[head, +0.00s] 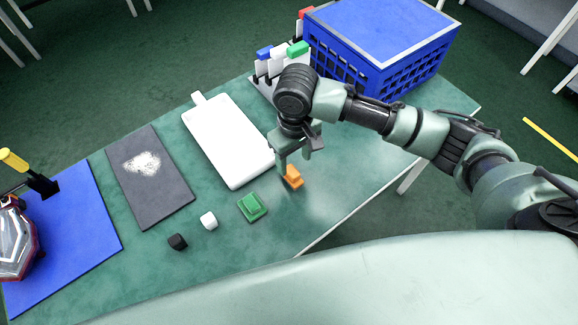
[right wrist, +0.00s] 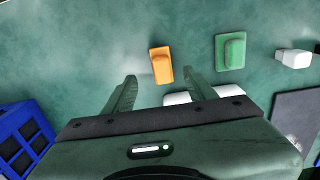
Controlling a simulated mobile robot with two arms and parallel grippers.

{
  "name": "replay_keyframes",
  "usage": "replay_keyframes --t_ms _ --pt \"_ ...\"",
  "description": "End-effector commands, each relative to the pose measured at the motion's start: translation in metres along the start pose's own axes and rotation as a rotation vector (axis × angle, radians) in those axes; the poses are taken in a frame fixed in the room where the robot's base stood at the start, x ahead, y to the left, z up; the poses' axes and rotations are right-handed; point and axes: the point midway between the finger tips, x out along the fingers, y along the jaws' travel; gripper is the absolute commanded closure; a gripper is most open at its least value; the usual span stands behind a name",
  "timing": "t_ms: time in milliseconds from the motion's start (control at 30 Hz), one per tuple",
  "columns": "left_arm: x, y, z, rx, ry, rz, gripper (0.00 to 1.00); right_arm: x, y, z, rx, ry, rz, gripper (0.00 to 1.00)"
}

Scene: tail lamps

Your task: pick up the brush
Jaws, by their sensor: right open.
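No thing here is plainly a brush by its bristles. An orange block (head: 293,177) with a raised grip lies on the green table, and in the right wrist view the orange block (right wrist: 161,65) shows between the fingertips. A green block (head: 252,207) of similar shape lies left of it, and right of it in the wrist view. A yellow-handled tool (head: 14,161) with a black end is at the far left. My right gripper (head: 293,164) is open and empty, pointing down over the orange block. Its fingers (right wrist: 159,75) are apart. My left gripper is not in view.
A white flat case (head: 228,140), a dark mat (head: 150,190) with white powder, and small white (head: 209,220) and black (head: 178,241) blocks lie nearby. A blue crate (head: 385,50) and colour-topped rack are behind. A tail lamp (head: 14,240) lies on a blue mat (head: 75,235).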

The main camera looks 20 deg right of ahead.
Motion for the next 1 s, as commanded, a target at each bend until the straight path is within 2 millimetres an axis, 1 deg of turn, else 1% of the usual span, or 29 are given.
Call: replay_keyframes --t_ms 33,200,300,400,500,633,767,800,867,900,967,1000 --pt "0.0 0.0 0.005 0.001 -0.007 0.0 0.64 0.007 0.0 0.001 0.0 -0.004 0.0 0.44" --pt "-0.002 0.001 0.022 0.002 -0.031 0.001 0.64 0.025 0.0 -0.002 -0.001 -0.001 0.0 0.44" --pt "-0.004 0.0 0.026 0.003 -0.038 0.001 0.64 0.04 -0.001 -0.006 -0.001 -0.003 -0.001 0.44" --pt "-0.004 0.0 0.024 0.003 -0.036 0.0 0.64 0.056 0.0 -0.009 -0.003 -0.002 0.0 0.44" --pt "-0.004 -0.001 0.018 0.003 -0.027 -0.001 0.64 0.065 0.0 -0.009 -0.003 0.001 0.0 0.44" --pt "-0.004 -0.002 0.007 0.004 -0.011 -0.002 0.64 0.069 0.0 -0.009 -0.004 0.002 0.0 0.44" --pt "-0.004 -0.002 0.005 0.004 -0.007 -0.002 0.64 0.069 -0.001 -0.009 -0.004 0.002 0.0 0.44" --pt "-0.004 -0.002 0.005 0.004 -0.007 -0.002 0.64 0.069 -0.001 -0.009 -0.004 0.002 0.0 0.49" --pt "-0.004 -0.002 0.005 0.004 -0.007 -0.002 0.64 0.069 -0.001 -0.009 -0.004 0.002 0.0 0.66" --pt "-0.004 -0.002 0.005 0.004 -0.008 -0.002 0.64 0.069 -0.001 -0.009 -0.004 0.002 0.0 0.77" --pt "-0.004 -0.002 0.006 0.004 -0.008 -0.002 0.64 0.069 -0.001 -0.009 -0.004 0.002 0.0 0.94" --pt "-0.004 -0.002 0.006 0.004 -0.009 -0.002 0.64 0.069 -0.001 -0.009 -0.004 0.002 0.0 1.0"
